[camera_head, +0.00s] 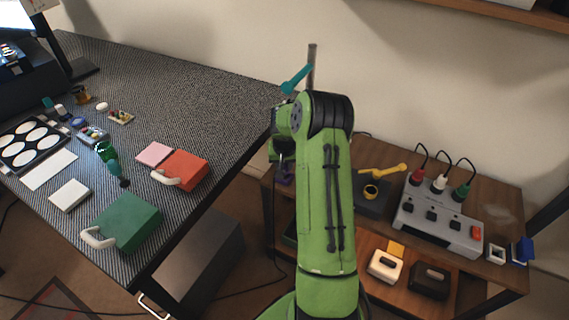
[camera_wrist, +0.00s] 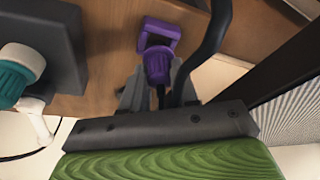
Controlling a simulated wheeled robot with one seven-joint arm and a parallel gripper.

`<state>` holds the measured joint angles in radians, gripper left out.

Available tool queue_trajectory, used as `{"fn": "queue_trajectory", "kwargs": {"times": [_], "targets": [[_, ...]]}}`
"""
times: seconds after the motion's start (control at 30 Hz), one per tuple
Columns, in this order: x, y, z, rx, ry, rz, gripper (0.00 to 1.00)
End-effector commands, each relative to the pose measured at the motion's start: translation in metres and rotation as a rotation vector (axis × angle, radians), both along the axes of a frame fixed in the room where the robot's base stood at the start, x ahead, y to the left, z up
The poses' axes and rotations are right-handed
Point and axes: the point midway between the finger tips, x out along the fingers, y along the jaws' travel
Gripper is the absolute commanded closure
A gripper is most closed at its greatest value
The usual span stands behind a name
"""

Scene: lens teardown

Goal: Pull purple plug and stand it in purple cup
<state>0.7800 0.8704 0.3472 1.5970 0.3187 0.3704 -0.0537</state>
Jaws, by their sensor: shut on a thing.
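In the wrist view my gripper (camera_wrist: 155,92) is shut on the ribbed purple plug (camera_wrist: 158,66). A square-framed purple cup (camera_wrist: 162,29) shows right beyond the plug, on the wooden shelf top. The plug overlaps the cup's near side in this view; I cannot tell whether it is inside the cup, touching it or apart. In the head view my arm hides most of the gripper, and a purple patch (camera_head: 286,172) shows just below it, at the left end of the shelf.
A dark box with a teal knob (camera_wrist: 18,76) is left of my gripper in the wrist view. A thick black cable (camera_wrist: 208,45) curves close on the right. A grey power strip (camera_head: 437,225) with several plugs stands on the shelf's right. The dark table (camera_head: 190,95) is at left.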

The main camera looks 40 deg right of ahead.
Motion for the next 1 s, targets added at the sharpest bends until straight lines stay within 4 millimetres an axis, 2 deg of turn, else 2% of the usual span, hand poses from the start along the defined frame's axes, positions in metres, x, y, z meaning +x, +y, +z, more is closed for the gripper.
{"fn": "queue_trajectory", "kwargs": {"times": [1.0], "targets": [[0.0,0.0,-0.016,-0.001,0.001,0.0,1.0]]}}
